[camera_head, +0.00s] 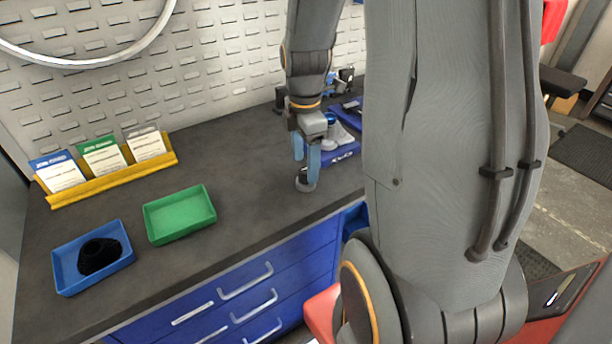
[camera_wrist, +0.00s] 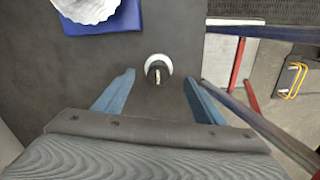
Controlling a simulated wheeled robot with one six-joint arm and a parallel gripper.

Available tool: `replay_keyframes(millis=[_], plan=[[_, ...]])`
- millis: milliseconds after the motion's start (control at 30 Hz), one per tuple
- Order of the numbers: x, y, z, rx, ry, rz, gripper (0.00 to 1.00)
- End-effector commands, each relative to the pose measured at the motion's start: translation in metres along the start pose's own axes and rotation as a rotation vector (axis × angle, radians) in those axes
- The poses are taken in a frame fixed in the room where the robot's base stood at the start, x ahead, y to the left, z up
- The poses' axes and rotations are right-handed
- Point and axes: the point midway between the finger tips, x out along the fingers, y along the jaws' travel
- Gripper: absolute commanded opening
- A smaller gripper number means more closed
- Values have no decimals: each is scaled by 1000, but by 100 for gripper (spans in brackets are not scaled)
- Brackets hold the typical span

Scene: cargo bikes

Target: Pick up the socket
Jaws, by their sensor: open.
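The socket (camera_head: 305,184) appears to be the small round grey piece on the dark workbench, near its front edge. In the wrist view the socket (camera_wrist: 158,65) shows as a pale ring with a dark centre and a small light tip. My gripper (camera_head: 307,166) is above it, pointing down. In the wrist view my gripper (camera_wrist: 158,78) has its two blue fingers spread apart, with the socket between and slightly beyond the tips. The fingers hold nothing. In the head view a finger partly covers the socket, and I cannot tell whether they touch.
A blue mat or tray (camera_head: 346,152) with pale items lies just behind right; it also shows in the wrist view (camera_wrist: 118,20). A green tray (camera_head: 180,214), a blue tray (camera_head: 66,275) holding a black item and a yellow card rack (camera_head: 92,186) stand left. Bare workbench (camera_head: 245,165) lies between.

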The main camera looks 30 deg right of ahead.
Motion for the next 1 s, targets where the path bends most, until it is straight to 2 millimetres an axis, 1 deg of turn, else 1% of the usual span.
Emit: replay_keyframes(millis=[400,533,767,1000], plan=[[43,2,2,1,0,-2,64],[50,2,2,1,0,0,64],[50,2,2,2,0,1,64],[50,2,2,2,0,1,23]])
